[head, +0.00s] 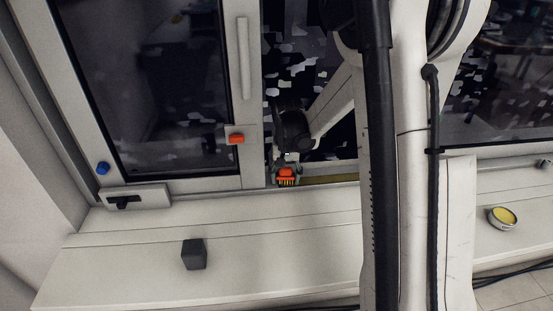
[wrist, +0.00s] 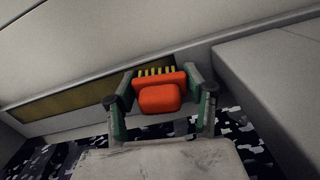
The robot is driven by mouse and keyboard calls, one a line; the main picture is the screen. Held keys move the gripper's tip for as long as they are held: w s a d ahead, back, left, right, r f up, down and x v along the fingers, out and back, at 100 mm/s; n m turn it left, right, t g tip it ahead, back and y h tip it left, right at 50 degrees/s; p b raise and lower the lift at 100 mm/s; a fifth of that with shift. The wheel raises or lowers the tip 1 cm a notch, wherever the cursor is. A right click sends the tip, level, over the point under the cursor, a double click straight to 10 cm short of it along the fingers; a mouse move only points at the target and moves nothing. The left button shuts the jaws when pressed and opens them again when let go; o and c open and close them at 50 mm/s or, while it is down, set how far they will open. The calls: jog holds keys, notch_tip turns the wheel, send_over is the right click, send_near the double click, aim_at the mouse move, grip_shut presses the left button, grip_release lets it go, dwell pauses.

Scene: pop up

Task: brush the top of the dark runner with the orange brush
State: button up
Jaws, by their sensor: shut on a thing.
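My gripper (head: 287,170) is at the bottom of the window opening, right of the closed-looking dark pane. It is shut on the orange brush (head: 286,173), whose yellow bristles point down towards the sill side. In the wrist view the brush (wrist: 159,97) sits between the two green-grey fingers, bristles pointing away from the wrist. A long olive-brown strip (wrist: 75,102), which looks like the dark runner, lies in the bottom frame. In the head view the strip (head: 332,180) starts just right of the brush. I cannot tell whether the bristles touch it.
The white sill (head: 120,262) holds a dark cube (head: 194,254). A yellow-filled round tin (head: 502,217) is at the right. My arm hides the middle right.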

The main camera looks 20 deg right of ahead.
jog(key=shift+w+a+f, duration=0.1)
jog(key=shift+a, duration=0.3)
jog(key=shift+w+a+r+p, duration=0.1)
jog(key=shift+a+r+p, duration=0.05)
jog(key=shift+r+p, duration=0.2)
notch_tip(320, 180, up, 3)
jog(key=shift+f+p, duration=0.1)
jog(key=shift+p, duration=0.4)
jog(key=shift+r, duration=0.3)
jog(key=shift+r+p, duration=1.4)
jog(key=shift+r, duration=0.7)
